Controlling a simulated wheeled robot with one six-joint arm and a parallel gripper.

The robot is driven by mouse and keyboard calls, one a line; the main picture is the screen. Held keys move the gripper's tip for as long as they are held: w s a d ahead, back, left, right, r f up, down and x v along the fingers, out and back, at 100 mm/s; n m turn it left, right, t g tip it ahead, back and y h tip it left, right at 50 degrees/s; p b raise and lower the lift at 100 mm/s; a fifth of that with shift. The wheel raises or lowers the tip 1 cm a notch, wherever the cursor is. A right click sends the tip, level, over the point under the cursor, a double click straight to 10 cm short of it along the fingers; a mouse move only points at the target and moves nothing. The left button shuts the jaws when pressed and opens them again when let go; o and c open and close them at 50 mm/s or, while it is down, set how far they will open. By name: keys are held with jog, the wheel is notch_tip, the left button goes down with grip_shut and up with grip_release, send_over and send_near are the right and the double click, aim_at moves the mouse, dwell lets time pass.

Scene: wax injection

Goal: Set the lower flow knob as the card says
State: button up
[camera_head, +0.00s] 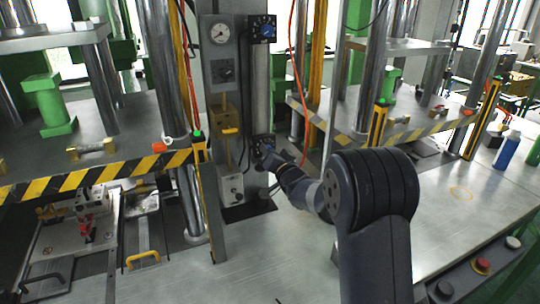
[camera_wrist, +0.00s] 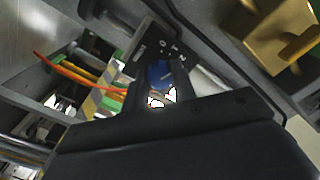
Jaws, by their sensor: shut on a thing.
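The lower flow knob is blue and sits on a dark dial plate with white marks (camera_wrist: 172,45). In the wrist view the knob (camera_wrist: 160,74) is between the two dark fingers of my gripper (camera_wrist: 158,86), which is shut on it. In the head view my gripper (camera_head: 268,156) reaches the lower dial plate (camera_head: 263,140) on the grey column, and it mostly hides the knob there. The knob's exact setting cannot be read. An upper knob on a similar plate (camera_head: 264,28) is higher on the same column. I cannot make out a readable card.
A pressure gauge (camera_head: 221,34) and a dark panel (camera_head: 222,71) are left of the upper knob. Orange hoses (camera_head: 299,70) hang close right of the column. Presses with yellow-black striped edges (camera_head: 95,175) stand on both sides. A blue bottle (camera_head: 508,148) stands far right.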

jog(key=shift+m, duration=0.8)
jog(key=o, duration=1)
